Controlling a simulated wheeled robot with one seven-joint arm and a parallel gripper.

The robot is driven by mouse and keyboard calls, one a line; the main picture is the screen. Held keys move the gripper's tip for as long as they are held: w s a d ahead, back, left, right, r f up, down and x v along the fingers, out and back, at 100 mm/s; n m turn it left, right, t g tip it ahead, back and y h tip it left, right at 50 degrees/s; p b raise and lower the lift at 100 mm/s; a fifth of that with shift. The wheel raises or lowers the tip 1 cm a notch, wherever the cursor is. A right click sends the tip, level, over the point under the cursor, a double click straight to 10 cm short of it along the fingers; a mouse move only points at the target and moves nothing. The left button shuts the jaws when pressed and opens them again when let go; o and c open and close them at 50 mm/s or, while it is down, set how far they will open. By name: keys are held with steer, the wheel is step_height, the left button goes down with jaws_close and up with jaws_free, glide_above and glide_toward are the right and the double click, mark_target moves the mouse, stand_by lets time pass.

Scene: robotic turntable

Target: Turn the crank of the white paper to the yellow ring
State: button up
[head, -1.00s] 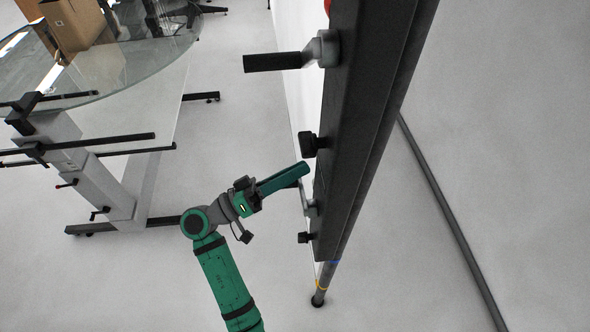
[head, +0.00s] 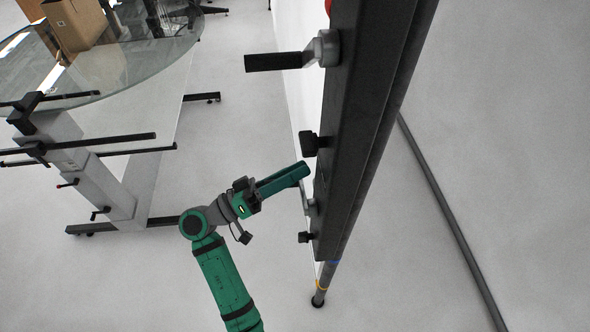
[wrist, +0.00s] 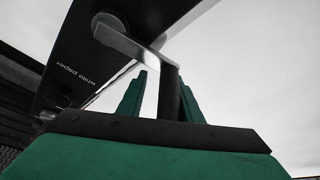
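The white paper crank shows in the wrist view as a grey metal arm (wrist: 128,43) with a dark round handle (wrist: 169,92). The upside-down label "white paper" is on the dark panel beside it. My green gripper (wrist: 163,95) has one finger on each side of the handle. A light gap shows between the left finger and the handle, and the right finger is close beside it. In the head view my gripper (head: 304,170) is at this lower crank (head: 308,203), with the handle hidden by the fingers. The yellow ring (head: 321,285) is on the pole below the dark beam.
Another crank with a black handle (head: 272,62) sticks out left higher on the dark beam (head: 350,120). Two black knobs (head: 309,144) (head: 305,237) flank the lower crank. A blue ring (head: 333,262) sits above the yellow one. A glass table (head: 120,70) stands at left.

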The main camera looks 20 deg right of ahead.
steer(key=shift+o, duration=0.2)
steer(key=shift+s+d, duration=0.1)
steer(key=shift+d, duration=0.05)
steer(key=shift+f, duration=0.1)
steer(key=v, duration=1.1)
steer(key=shift+d, duration=0.15)
